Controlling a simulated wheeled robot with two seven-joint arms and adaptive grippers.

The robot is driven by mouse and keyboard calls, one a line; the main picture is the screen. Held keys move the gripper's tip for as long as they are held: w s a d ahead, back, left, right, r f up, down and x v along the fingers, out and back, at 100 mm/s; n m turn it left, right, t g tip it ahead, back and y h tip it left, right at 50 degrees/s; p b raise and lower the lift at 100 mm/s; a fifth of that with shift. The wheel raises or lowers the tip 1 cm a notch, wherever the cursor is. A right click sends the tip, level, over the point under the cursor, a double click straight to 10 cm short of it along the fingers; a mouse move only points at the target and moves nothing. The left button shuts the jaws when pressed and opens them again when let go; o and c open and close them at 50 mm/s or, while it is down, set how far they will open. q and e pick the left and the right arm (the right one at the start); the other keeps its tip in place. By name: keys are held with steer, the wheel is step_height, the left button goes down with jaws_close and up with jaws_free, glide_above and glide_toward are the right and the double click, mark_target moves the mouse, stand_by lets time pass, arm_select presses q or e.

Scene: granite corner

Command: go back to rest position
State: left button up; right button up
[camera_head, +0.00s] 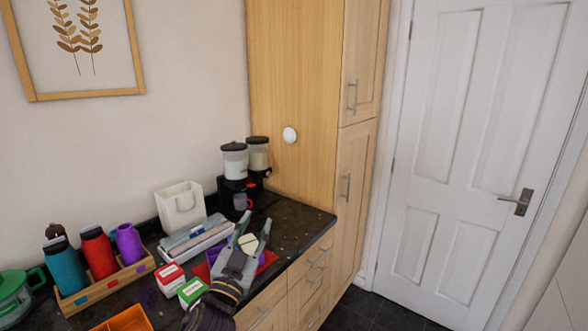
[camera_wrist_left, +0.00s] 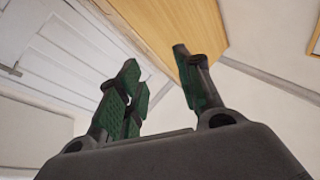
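My left gripper (camera_head: 253,230) is above the dark granite counter (camera_head: 300,215), near its front edge. Its arm comes in from the bottom of the head view. The two fingers stand apart. In the left wrist view the gripper (camera_wrist_left: 158,78) has green-padded fingers with nothing held between them. Behind them show the white door (camera_wrist_left: 60,50) and wooden cabinet (camera_wrist_left: 165,25), at a steep tilt. A small pale block (camera_head: 248,243) shows between the fingers in the head view; it seems to lie beyond them. My right gripper is in neither view.
Left of the gripper are a red-and-white box (camera_head: 171,280), a green-and-white box (camera_head: 192,292) and a wooden bottle holder (camera_head: 108,284). An orange tray (camera_head: 125,320) is at the front. The right counter end is clear.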

arm_select(q)
steer(key=s+a+f+n+g+y, duration=0.3)
steer(key=a+f+g, duration=0.15)
steer(key=f, duration=0.65)
steer(key=s+a+f+n+g+y, duration=0.2)
steer(key=s+a+f+g+y, duration=0.3)
steer(key=f, duration=0.6)
steer(key=s+a+f+g+h, duration=0.3)
steer(key=s+f+g, duration=0.5)
steer(key=s+f, duration=0.7)
steer(key=s+f+g, duration=0.1)
steer(key=s+f, duration=0.1)
steer(key=f, duration=1.3)
steer(key=s+f, duration=0.2)
steer(key=f, duration=1.3)
steer(key=s+a+f, duration=0.3)
steer(key=s+f, duration=0.7)
steer(key=s, duration=0.1)
steer(key=s+a+f+g, duration=0.1)
steer(key=s+a+f, duration=0.1)
steer(key=s+f, duration=0.9)
steer(key=shift+s+a+m+y, duration=0.2)
steer(key=shift+a+m+y, duration=0.1)
steer(key=shift+a+y, duration=0.1)
